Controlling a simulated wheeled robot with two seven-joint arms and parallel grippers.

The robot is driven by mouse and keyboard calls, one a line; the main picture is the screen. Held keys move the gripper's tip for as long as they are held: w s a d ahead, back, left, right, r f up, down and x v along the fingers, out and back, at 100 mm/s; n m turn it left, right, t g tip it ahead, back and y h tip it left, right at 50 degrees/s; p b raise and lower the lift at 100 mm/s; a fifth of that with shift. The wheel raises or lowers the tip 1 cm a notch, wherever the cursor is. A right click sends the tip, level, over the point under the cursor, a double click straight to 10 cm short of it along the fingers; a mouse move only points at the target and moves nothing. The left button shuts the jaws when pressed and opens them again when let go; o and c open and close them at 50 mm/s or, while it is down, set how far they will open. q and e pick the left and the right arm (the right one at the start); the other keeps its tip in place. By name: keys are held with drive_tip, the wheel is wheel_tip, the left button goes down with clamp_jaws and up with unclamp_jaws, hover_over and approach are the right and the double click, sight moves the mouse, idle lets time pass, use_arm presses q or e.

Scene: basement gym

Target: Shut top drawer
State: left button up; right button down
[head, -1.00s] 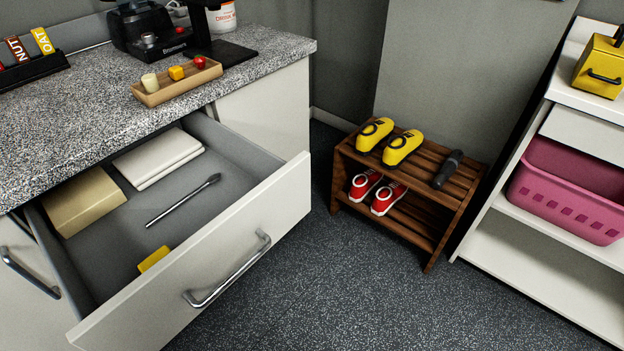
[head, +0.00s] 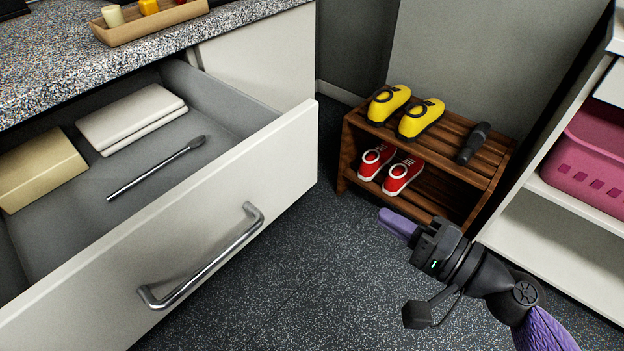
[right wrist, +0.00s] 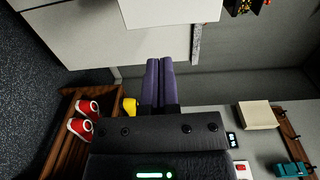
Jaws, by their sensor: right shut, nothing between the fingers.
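The top drawer (head: 235,185) is pulled open under the speckled counter, with a silver bar handle (head: 205,262) on its white front. In it lie a tan box (head: 38,168), a white folded item (head: 130,115) and a dark slim tool (head: 155,168). My right gripper (head: 392,222) is shut and empty, in the air to the right of the drawer front and apart from it. Its purple fingers show pressed together in the right wrist view (right wrist: 157,82). My left gripper is in no view.
A wooden shoe rack (head: 430,150) with yellow shoes (head: 420,118), red shoes (head: 402,176) and a black object (head: 473,143) stands behind my right gripper. A white shelf (head: 555,215) with a pink basket (head: 590,160) is at the right. A small tray (head: 150,22) sits on the counter. Floor before the drawer is clear.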

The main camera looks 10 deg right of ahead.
sight(301, 163)
drive_tip(key=x, duration=0.4)
drive_tip(key=p+x, duration=0.1)
drive_tip(key=x, duration=0.3)
drive_tip(key=r+x, duration=0.1)
drive_tip(key=x, duration=0.4)
drive_tip(key=shift+a+p, duration=0.25)
drive_tip(key=shift+p, duration=0.15)
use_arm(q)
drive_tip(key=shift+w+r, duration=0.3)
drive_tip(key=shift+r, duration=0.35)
use_arm(e)
drive_tip(key=shift+w+a, duration=0.25)
